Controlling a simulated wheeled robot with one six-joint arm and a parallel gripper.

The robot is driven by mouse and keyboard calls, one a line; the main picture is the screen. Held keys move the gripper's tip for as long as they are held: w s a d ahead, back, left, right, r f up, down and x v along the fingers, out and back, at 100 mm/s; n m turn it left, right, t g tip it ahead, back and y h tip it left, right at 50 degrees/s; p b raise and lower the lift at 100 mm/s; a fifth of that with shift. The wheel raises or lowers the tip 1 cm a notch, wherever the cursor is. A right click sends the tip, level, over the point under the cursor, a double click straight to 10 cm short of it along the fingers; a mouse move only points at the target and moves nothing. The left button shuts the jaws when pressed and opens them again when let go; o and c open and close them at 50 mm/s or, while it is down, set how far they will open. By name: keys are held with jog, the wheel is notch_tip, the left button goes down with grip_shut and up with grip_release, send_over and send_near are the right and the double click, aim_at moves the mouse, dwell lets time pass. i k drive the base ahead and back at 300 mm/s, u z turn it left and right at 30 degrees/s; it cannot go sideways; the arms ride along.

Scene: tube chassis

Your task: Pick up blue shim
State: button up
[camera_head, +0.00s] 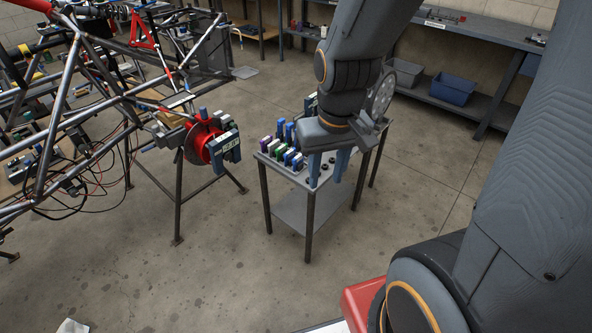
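Several small coloured blocks stand in rows on a small grey metal table (298,177). More than one is blue, including a taller one (290,132) near the back and a shorter one (298,160) at the front, and I cannot tell which is the blue shim. My gripper (328,173) is over the table's right part, to the right of the blocks, pointing down. Its two blue fingers are apart, with no held thing visible between them. My arm and wrist hide the table's back right part.
Purple, green and white blocks stand close among the blue ones. A tubular chassis (52,130) with a red hub (203,142) stands to the left on trestles. Shelving with a blue bin (453,89) is at the back right.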

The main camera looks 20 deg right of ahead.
aim_at(290, 154)
jog(key=z, duration=0.2)
jog(key=i, duration=1)
jog(key=u, duration=0.2)
